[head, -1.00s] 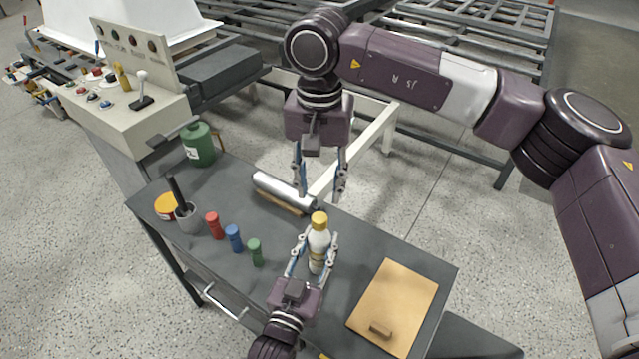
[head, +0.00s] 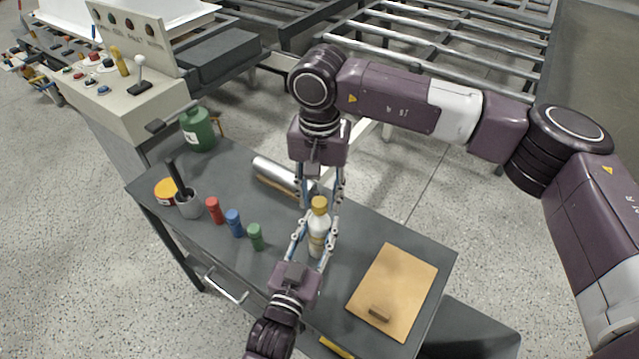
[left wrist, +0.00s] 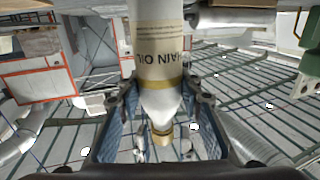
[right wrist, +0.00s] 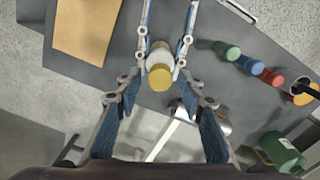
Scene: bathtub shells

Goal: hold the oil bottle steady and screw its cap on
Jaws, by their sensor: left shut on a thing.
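The oil bottle (head: 317,243), white with a printed label, stands upright on the grey cart top. My left gripper (head: 317,229) is shut on its body from the front; its fingers also flank the bottle (left wrist: 160,60) in the left wrist view. The yellow cap (head: 319,203) sits at the top of the bottle; whether it is threaded on cannot be told. It also shows in the right wrist view (right wrist: 160,78) and the left wrist view (left wrist: 162,134). My right gripper (head: 321,200) is open above, pointing down, its fingers on either side of the cap with gaps.
Red (head: 214,210), blue (head: 233,223) and green (head: 255,237) small containers stand left of the bottle. A silver roll (head: 274,170) lies behind. A tan board (head: 395,290) lies at right. A green canister (head: 197,130), grey cup (head: 188,206) and yellow-orange tin (head: 166,190) stand at far left.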

